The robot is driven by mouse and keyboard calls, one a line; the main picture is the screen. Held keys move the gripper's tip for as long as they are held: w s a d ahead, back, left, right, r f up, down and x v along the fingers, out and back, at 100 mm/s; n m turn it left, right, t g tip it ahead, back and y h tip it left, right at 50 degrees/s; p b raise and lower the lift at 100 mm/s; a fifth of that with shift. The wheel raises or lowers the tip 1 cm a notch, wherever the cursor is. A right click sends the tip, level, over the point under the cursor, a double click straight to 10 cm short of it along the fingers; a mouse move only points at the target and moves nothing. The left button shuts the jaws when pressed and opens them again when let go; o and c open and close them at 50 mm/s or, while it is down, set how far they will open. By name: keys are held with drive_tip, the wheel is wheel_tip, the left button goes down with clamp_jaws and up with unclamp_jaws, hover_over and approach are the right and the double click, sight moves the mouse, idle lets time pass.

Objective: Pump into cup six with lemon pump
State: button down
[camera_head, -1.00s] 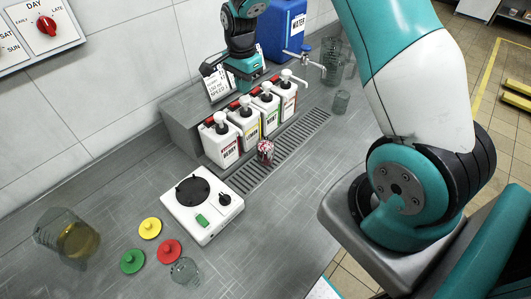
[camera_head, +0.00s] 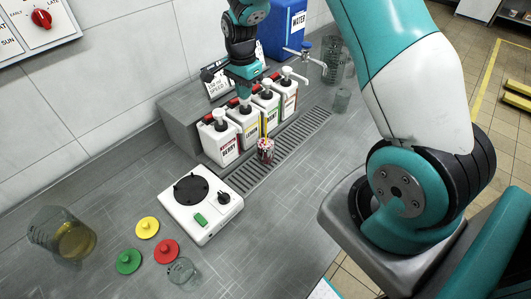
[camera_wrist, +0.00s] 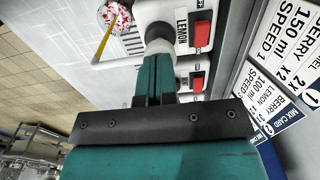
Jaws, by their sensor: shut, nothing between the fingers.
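The lemon pump (camera_head: 250,133) is the second white dispenser from the left in the row; its label LEMON also shows in the wrist view (camera_wrist: 182,30). My gripper (camera_head: 243,94) is shut and empty, directly above the lemon pump, with its tips at the pump's white head (camera_wrist: 158,48). They appear to be touching it. A small clear cup (camera_head: 265,152) with red and white contents stands on the drip grate in front of the dispensers. A thin yellow streak (camera_head: 264,128) shows just above it. No number is readable on the cup.
The berry dispenser (camera_head: 219,143) stands left of lemon, two others (camera_head: 270,112) to the right. A white mixer base (camera_head: 202,222), several coloured lids (camera_head: 147,227) and a beaker (camera_head: 62,234) are at front left. The blue water tank (camera_head: 285,32) stands behind.

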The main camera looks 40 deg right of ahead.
drive_tip(key=shift+f, duration=0.6)
drive_tip(key=shift+r, duration=0.1)
drive_tip(key=shift+r+p, duration=1.35)
drive_tip(key=shift+r, duration=0.7)
drive_tip(key=shift+r, duration=0.1)
wheel_tip(320, 180, up, 6)
drive_tip(key=p, duration=0.4)
